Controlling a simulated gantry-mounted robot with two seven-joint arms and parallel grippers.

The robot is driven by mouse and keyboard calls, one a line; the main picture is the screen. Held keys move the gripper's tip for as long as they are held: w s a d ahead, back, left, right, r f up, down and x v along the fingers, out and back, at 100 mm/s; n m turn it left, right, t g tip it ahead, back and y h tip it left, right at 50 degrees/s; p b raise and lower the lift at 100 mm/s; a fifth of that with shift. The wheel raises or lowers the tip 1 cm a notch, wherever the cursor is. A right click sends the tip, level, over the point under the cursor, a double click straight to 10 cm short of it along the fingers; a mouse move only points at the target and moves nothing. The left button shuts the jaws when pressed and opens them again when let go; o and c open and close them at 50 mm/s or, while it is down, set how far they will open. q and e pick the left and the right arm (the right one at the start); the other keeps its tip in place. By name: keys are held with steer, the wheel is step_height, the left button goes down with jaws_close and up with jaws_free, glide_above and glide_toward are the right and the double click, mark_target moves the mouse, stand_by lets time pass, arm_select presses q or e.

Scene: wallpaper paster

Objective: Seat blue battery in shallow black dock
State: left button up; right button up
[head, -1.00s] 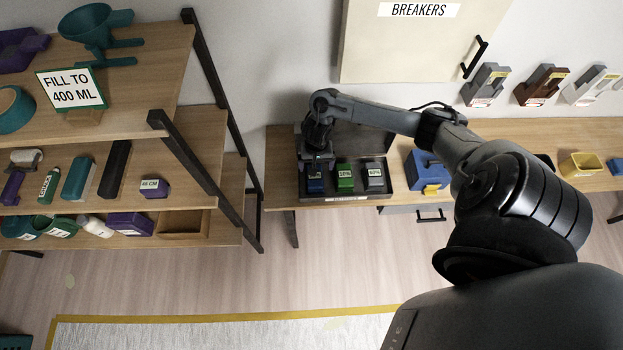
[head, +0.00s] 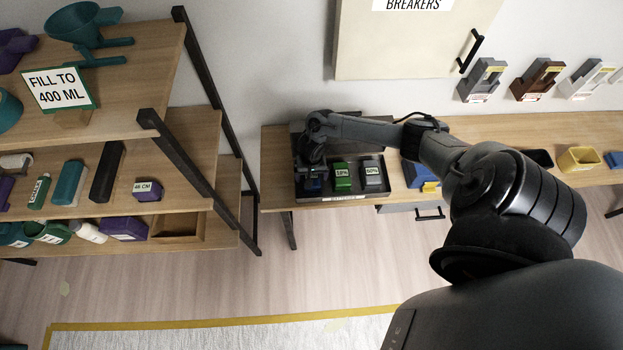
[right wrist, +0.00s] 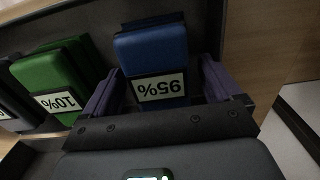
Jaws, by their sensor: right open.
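The blue battery (head: 312,187), labelled 95%, stands at the left end of a dark tray (head: 345,199) on the bench. My right gripper (head: 311,174) is above it and partly hides it in the head view. In the right wrist view the purple fingers of my gripper (right wrist: 162,70) are open, one on each side of the blue battery (right wrist: 152,48). I cannot tell whether they touch it. A low black item (head: 540,157), possibly the shallow dock, lies on the bench farther right. My left gripper is not in view.
A green battery (head: 343,178) marked 10% and a grey one (head: 372,177) stand beside the blue one. A blue-and-yellow item (head: 415,173) and a yellow bin (head: 578,160) are on the bench. Several wall docks (head: 538,80) hang above. A shelf rack (head: 185,160) stands left.

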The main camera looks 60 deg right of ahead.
steer(key=c, duration=1.2)
steer(key=shift+c, duration=0.9)
steer(key=shift+r, duration=0.2)
